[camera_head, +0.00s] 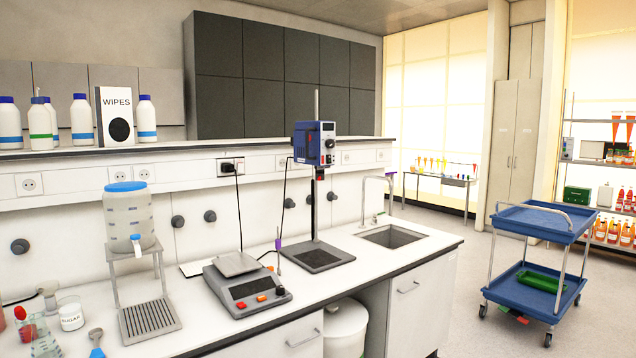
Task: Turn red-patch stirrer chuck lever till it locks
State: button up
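A blue overhead stirrer (308,146) is mounted high on a vertical rod above a dark flat base plate (319,257) on the white bench. Its light front panel has a small display and a small reddish mark; I cannot tell whether that mark is the red patch. My gripper is not in view.
A balance-like device (246,285) stands left of the stirrer base, and a sink (393,237) lies to its right. A blue cart (542,221) stands on the floor at right.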

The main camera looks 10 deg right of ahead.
aim_at(319, 174)
jog(key=k, duration=1.05)
jog(key=z, duration=0.2)
jog(key=i, duration=0.45)
jog(key=z, duration=0.45)
jog(key=i, duration=1.95)
jog(key=u, duration=0.5)
